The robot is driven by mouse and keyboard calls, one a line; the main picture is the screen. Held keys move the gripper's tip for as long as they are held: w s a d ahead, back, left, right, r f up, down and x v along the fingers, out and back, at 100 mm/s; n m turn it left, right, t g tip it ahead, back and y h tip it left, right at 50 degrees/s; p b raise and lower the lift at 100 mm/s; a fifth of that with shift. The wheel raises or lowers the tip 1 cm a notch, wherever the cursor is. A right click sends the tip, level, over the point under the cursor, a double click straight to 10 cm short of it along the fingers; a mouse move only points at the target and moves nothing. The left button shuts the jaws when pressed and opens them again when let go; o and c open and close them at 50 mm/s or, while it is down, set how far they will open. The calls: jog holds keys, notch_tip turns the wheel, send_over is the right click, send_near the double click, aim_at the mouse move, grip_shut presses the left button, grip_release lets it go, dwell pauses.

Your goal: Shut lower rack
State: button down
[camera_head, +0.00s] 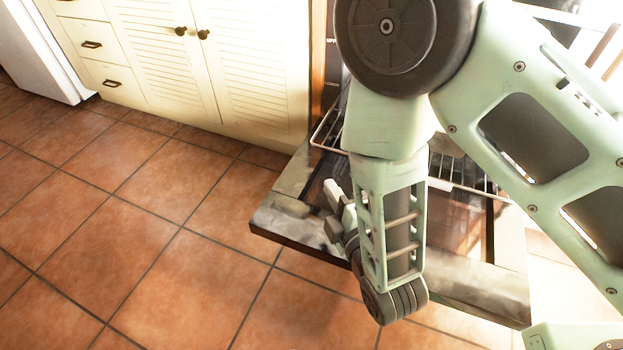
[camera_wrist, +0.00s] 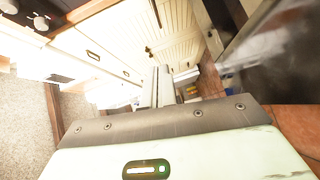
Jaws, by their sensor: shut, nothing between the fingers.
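A wire rack (camera_head: 328,132) shows behind my arm and reaches out over a lowered door; its rim also shows to the right of my arm. The middle of the rack is hidden by my arm. The open door (camera_head: 290,213) lies about flat, with a grey frame and a glass panel. My gripper (camera_head: 333,205) is over the left part of this door, beside the rack's front left, and appears apart from it. In the wrist view my gripper (camera_wrist: 160,88) has its fingers together, with nothing between them.
Cream cabinets with louvred doors (camera_head: 165,55) and drawers stand left of the appliance. A white appliance (camera_head: 40,50) is at the far left. The tiled floor (camera_head: 130,240) is clear on the left. The door edge juts out over the floor.

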jog(key=f, duration=0.1)
jog(key=s+f+n+b, duration=0.1)
jog(key=shift+f+n+t+y, duration=0.3)
jog(key=shift+t+y, duration=0.1)
jog(key=shift+w+a+r, duration=0.1)
jog(key=shift+w+a, duration=0.15)
jog(key=shift+w, duration=0.35)
jog(key=b, duration=0.4)
send_near(313, 145)
jog(key=a, duration=0.3)
jog(key=shift+w+a, duration=0.3)
jog(key=shift+w, duration=0.05)
jog(key=w, duration=0.1)
jog(key=w+b, duration=0.1)
jog(key=w, duration=0.1)
jog(key=shift+w+d+b, duration=0.25)
jog(key=shift+b, duration=0.05)
jog(key=shift+w+d, duration=0.1)
jog(key=shift+w, duration=0.4)
